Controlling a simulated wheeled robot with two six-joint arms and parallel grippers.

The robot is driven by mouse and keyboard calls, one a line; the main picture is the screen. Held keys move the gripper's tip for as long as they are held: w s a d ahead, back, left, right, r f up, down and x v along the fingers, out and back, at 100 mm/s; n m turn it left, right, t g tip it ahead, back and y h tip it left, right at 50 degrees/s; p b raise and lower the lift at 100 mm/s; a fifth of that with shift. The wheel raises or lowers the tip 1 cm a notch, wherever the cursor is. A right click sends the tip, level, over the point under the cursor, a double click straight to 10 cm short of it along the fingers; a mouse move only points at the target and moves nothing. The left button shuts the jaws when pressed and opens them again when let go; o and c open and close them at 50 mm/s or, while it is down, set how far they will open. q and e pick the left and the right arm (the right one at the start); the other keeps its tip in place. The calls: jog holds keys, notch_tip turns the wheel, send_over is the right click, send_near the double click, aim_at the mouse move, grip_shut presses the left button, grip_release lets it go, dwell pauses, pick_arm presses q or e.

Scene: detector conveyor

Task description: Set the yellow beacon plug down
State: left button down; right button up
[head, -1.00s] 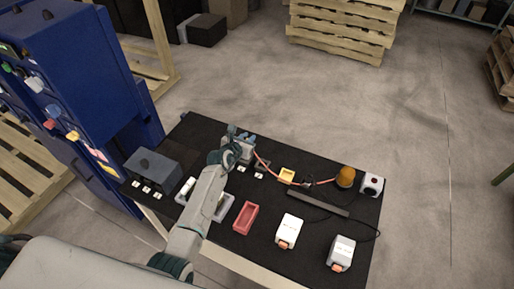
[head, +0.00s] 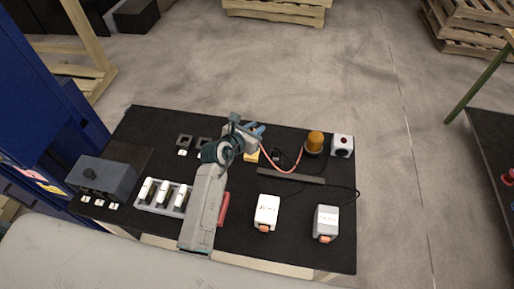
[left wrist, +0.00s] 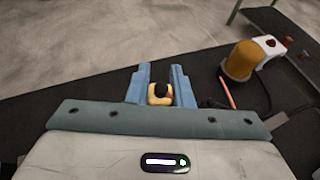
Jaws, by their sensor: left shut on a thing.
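My left gripper (head: 250,133) is over the back middle of the black table and is shut on the yellow beacon plug. In the left wrist view the plug (left wrist: 159,94), yellow with a dark centre, sits between the two blue fingers (left wrist: 159,84). A red cord (head: 283,168) runs from the gripper to the orange beacon (head: 315,141) on its right; the beacon also shows in the left wrist view (left wrist: 240,61). My right gripper is out of view.
Dark square sockets (head: 184,141) are left of the gripper. A dark bar (head: 291,177), white boxes (head: 266,211) and a red-button box (head: 342,145) are to the right. A red tray (head: 224,209) is partly behind my arm. A grey rack (head: 151,206) holds white cylinders.

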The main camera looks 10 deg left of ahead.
pick_arm(q)
notch_tip(320, 180, down, 4)
jog(key=shift+r, duration=0.15)
notch_tip(320, 180, down, 4)
jog(key=shift+r, duration=0.25)
jog(key=shift+f, duration=0.25)
jog(key=shift+a, duration=0.1)
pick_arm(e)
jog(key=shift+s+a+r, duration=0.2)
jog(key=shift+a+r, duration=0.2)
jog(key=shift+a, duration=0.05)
pick_arm(q)
jog(key=shift+f, duration=0.15)
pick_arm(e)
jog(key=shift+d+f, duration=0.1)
pick_arm(q)
jog(key=c, duration=1.3)
grip_release()
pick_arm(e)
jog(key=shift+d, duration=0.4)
